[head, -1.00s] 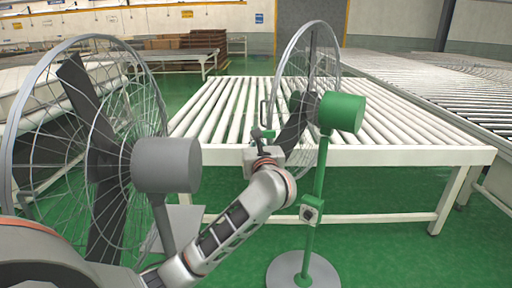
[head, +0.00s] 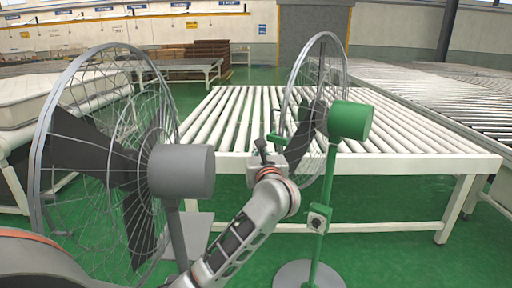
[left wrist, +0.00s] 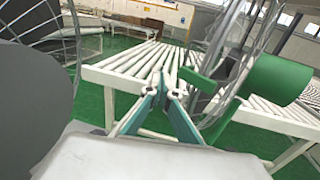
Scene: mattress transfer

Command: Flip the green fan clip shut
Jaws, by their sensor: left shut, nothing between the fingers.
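The green fan has a green motor housing (head: 350,120), a grey wire guard and a green pole, right of my left arm in the head view. A small green clip (head: 277,140) shows at the guard's left edge. In the left wrist view the green clip (left wrist: 198,78) sticks out beside the guard, right of my fingertips. My left gripper (head: 262,146) is near the clip in the head view; contact cannot be told. In the left wrist view its teal fingers (left wrist: 165,92) are shut and empty. My right gripper is out of view.
A grey fan (head: 182,170) with a wide wire guard stands at the left, close to my left arm. A white roller conveyor (head: 400,158) lies behind the green fan. A control box (head: 318,217) sits on the green pole. Open green floor shows at the right.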

